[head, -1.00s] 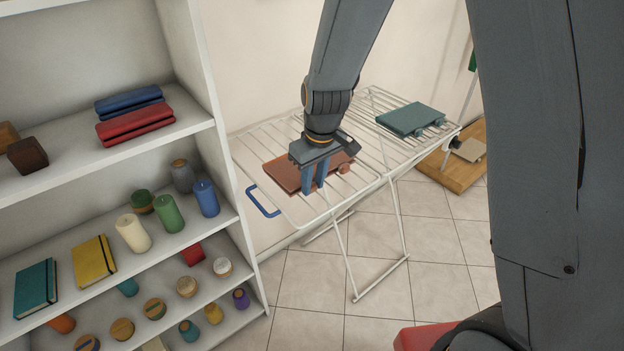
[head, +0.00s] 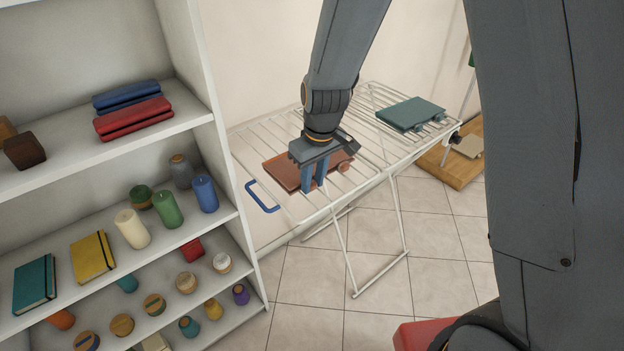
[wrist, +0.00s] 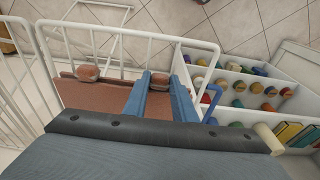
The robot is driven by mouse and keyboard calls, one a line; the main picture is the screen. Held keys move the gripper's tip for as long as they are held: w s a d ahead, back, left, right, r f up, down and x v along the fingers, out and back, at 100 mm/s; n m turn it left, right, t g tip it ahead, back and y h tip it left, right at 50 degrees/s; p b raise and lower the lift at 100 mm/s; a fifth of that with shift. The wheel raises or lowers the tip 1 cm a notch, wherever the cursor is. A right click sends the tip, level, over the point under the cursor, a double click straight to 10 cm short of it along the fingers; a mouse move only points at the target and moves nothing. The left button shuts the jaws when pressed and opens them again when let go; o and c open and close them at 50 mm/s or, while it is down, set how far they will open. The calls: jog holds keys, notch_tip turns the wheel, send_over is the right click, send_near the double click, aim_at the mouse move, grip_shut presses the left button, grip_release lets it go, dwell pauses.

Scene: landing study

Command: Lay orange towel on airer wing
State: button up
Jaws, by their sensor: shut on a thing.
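The orange towel (head: 283,174), a flat brownish-orange folded piece with rolled ends, lies on the near left wing of the white airer (head: 296,208). It also shows in the wrist view (wrist: 85,93), with one rolled end (wrist: 113,70) left of my fingers. My gripper (head: 313,187) points down at the towel's front edge, its blue fingers shut on the towel. In the wrist view, my gripper (wrist: 160,82) has another rolled end between its fingertips. The wrist housing hides part of the towel there.
A teal folded towel (head: 411,115) lies on the airer's far right part. A blue handle (head: 262,197) sticks out at the airer's near left. A white shelf (head: 228,216) with candles, notebooks and folded cloths stands close on the left. Tiled floor (head: 440,235) is open at right.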

jog(key=shift+f, duration=0.4)
jog(key=o, duration=1.1)
jog(key=shift+c, duration=0.2)
jog(key=shift+r, duration=0.1)
notch_tip(320, 180, up, 7)
jog(key=p, duration=0.5)
jog(key=s+d+r+m+h+b, duration=0.1)
jog(key=s+d+m+b, duration=0.3)
jog(key=s+d, duration=1)
jog(key=s+r+m, duration=0.1)
jog(key=m, duration=0.1)
jog(key=shift+d+r+m+b, duration=0.15)
jog(key=shift+d+m+b, duration=0.2)
jog(key=shift+m+b, duration=0.05)
